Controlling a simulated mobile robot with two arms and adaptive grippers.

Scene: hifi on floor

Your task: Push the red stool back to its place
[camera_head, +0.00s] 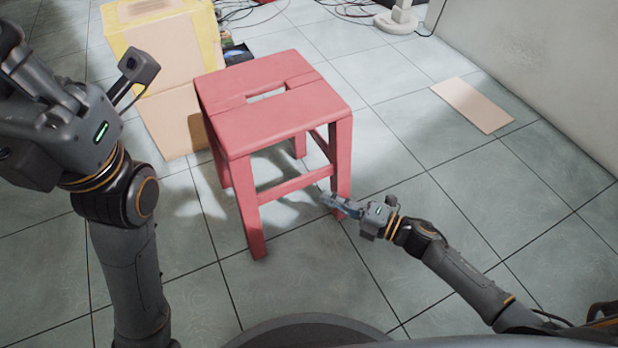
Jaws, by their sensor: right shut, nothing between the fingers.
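The red stool (290,108) stands upright on the tiled floor in the middle of the head view. Its square seat has a slot in the middle. My right gripper (328,198) is shut and empty. It is low, beside the lower part of the stool's right front leg; whether it touches the leg I cannot tell. My left arm is raised at the left edge, close to the camera, and its fingers are out of view.
Cardboard boxes (165,50) with yellow edges stand behind the stool at the left. A flat beige board (472,105) lies on the floor at the right, near a pale wall (540,60). A white stand (397,20) and cables are at the back.

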